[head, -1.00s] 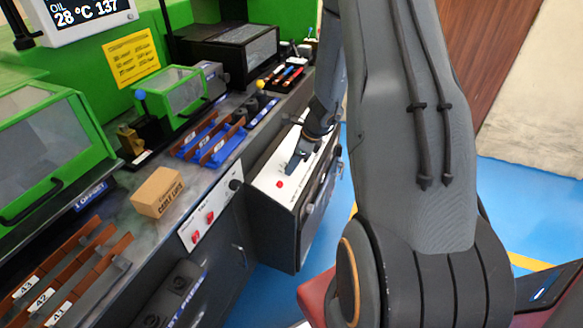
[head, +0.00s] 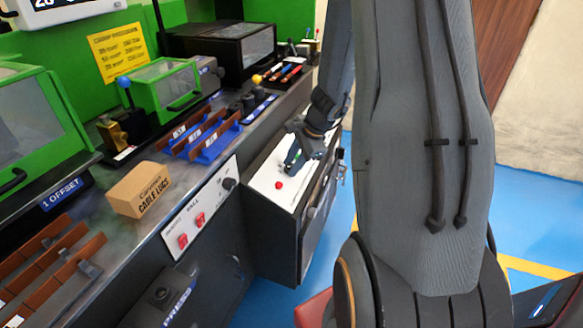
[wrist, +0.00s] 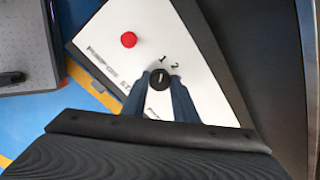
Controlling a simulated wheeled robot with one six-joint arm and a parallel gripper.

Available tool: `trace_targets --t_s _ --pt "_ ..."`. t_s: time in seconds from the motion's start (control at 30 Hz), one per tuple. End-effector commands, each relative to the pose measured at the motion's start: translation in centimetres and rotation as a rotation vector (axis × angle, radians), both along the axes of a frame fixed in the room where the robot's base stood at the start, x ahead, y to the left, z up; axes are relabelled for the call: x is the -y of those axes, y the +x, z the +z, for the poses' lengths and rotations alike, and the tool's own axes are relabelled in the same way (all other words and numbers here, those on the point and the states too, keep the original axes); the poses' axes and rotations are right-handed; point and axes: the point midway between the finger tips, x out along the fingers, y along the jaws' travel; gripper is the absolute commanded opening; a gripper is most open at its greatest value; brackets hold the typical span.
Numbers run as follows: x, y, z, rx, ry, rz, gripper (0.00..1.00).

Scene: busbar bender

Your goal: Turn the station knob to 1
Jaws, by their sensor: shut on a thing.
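The station knob (wrist: 160,79) is a small round black knob with a pale pointer mark, on a white panel (wrist: 100,40). The printed 1 (wrist: 162,59) stands just above it in the wrist view and the 2 (wrist: 175,65) to the upper right. The pale mark looks roughly upright, toward the 1, but it is too small to read exactly. My gripper (wrist: 160,84) is shut on the knob, one finger on each side. In the head view my gripper (head: 292,166) reaches down to the white panel top of a dark cabinet and hides the knob.
A red button (wrist: 128,40) sits on the same panel, left of the knob; it also shows in the head view (head: 279,185). The bench holds a cardboard box (head: 139,190), blue racks and green machines. Blue floor lies right of the cabinet.

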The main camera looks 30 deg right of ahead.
Motion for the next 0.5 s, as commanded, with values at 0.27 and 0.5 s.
trace_targets --t_s 0.27,0.5 --pt "-0.27 -0.24 -0.12 -0.001 0.0 0.017 0.04" --pt "-0.28 -0.27 -0.13 -0.002 0.001 0.017 0.33"
